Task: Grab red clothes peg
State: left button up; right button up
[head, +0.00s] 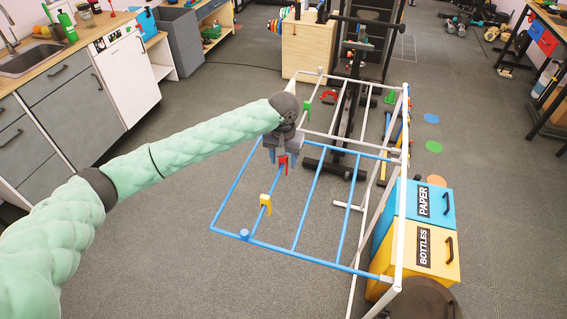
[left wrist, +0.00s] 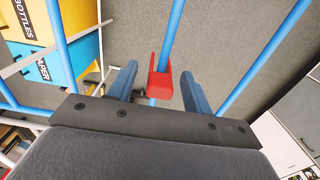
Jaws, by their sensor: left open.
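The red clothes peg (head: 283,164) is clipped on a blue bar of the drying rack (head: 312,204). In the left wrist view the peg (left wrist: 160,82) shows large, on the blue bar, between my gripper's two blue fingers. My left gripper (head: 277,155) is over the peg in the head view, partly covering it. In the left wrist view my left gripper (left wrist: 158,82) is open, with a finger on each side of the peg and visible gaps. My right gripper is in neither view.
A yellow peg (head: 265,202) sits nearer on the rack and a green peg (head: 308,107) farther back. Blue and yellow bins (head: 448,265) stand right of the rack. Kitchen cabinets (head: 65,95) line the left. Open floor lies left of the rack.

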pick_arm(q)
jog(key=shift+f, duration=0.15)
jog(key=c, duration=1)
jog(key=shift+c, duration=0.2)
